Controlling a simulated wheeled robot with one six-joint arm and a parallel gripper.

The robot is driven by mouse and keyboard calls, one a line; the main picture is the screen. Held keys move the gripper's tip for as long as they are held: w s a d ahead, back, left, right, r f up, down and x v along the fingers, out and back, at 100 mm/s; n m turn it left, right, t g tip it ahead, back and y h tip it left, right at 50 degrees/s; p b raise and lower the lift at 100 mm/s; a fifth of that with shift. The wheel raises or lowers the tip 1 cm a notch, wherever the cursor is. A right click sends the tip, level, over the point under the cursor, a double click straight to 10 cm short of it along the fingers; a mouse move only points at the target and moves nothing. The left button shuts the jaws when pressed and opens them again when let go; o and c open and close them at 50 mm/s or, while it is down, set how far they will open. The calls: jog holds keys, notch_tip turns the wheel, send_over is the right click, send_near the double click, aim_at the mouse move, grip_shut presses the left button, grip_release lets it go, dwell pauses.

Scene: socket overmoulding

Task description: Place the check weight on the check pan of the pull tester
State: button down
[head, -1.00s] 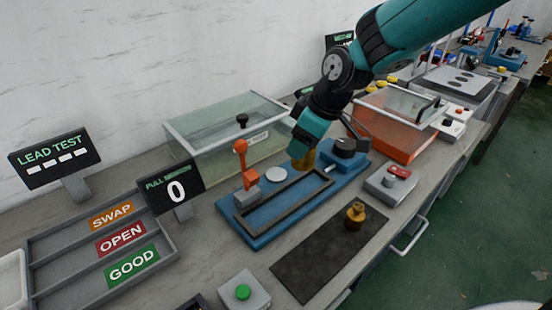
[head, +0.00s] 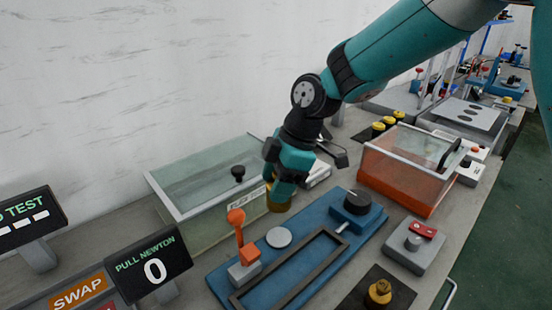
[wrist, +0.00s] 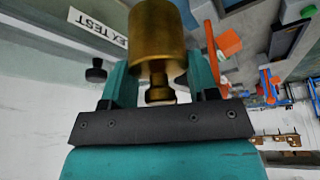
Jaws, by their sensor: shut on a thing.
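My gripper (head: 284,183) is shut on a brass check weight (head: 277,203), which hangs below the fingers. In the wrist view the brass weight (wrist: 157,35) sits with its knobbed neck between the two teal fingers. The blue pull tester (head: 338,262) stands on the bench. Its check pan (head: 278,237), a pale round disc, is bare, between the orange lever (head: 236,222) and the dark knob (head: 357,201). The held weight appears just behind the pan in the head view, near the glass box; its height above the bench is hard to tell.
A glass-lidded box (head: 205,190) stands close behind the tester. A second brass weight (head: 378,291) stands on a dark mat at the front. An orange box (head: 405,170) and a grey switch box (head: 413,246) are at the right. The display (head: 150,262) reads 0.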

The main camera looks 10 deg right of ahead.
notch_tip(320, 180, down, 10)
jog(key=shift+a+r, duration=0.1)
dwell(0.4)
jog(key=shift+c, duration=1.9)
grip_release()
jog(key=s+v, duration=0.1)
jog(key=v, duration=1)
jog(key=s+d+r+m, duration=0.1)
jog(key=s+r+m, duration=0.1)
jog(key=s+m, duration=0.2)
jog(key=s+d+r+m, duration=0.2)
jog(key=s+r+m, duration=0.1)
jog(key=s, duration=0.7)
jog(key=s+d+r+m, duration=0.1)
jog(key=s+r+m, duration=0.1)
jog(key=s+m, duration=0.3)
jog(key=shift+s+d+r+t, duration=0.3)
jog(key=shift+s+r, duration=0.1)
jog(key=shift+s, duration=0.75)
